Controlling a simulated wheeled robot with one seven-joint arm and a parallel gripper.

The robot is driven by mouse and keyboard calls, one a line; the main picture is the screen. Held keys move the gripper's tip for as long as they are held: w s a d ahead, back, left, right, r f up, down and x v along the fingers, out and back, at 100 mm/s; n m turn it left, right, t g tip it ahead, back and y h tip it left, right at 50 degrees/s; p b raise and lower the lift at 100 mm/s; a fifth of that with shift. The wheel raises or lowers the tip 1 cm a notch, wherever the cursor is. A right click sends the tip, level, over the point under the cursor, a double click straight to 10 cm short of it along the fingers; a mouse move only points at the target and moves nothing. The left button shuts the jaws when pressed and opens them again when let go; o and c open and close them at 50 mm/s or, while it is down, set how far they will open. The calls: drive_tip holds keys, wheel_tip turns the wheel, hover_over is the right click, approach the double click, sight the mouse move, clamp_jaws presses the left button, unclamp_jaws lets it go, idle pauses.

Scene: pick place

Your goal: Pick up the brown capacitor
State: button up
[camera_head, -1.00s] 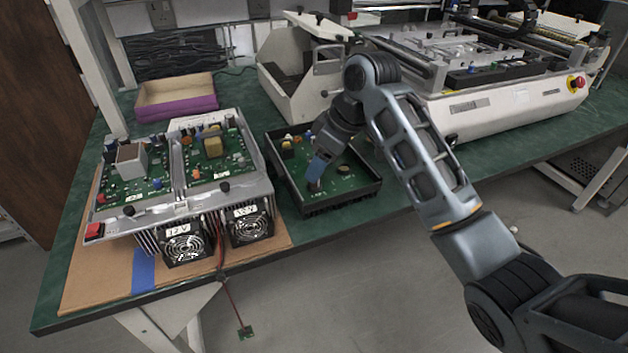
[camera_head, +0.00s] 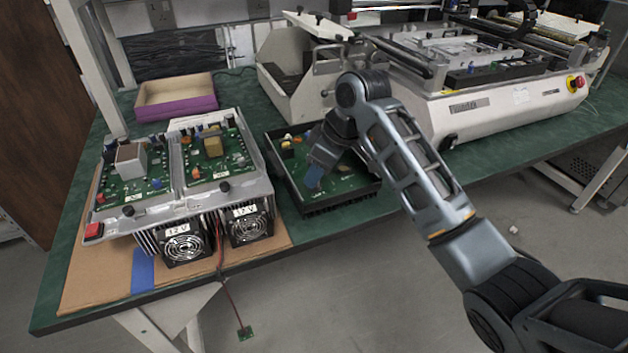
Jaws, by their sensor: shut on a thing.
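A black open tray (camera_head: 345,204) holds a green circuit board (camera_head: 345,184) with several small parts on it. My gripper (camera_head: 314,188) is inside the tray, low over the front left part of the board, pointing down. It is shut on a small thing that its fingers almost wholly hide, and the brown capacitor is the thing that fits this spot. Its colour and shape cannot be made out. Whether it still touches the board cannot be told.
Left of the tray stands a metal power unit (camera_head: 262,190) with circuit boards on top and two fans in front. A purple-sided box (camera_head: 178,108) is behind it. A large white machine (camera_head: 500,108) stands behind and right. Green table (camera_head: 415,185) is bare right of the tray.

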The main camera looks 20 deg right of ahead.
clamp_jaws()
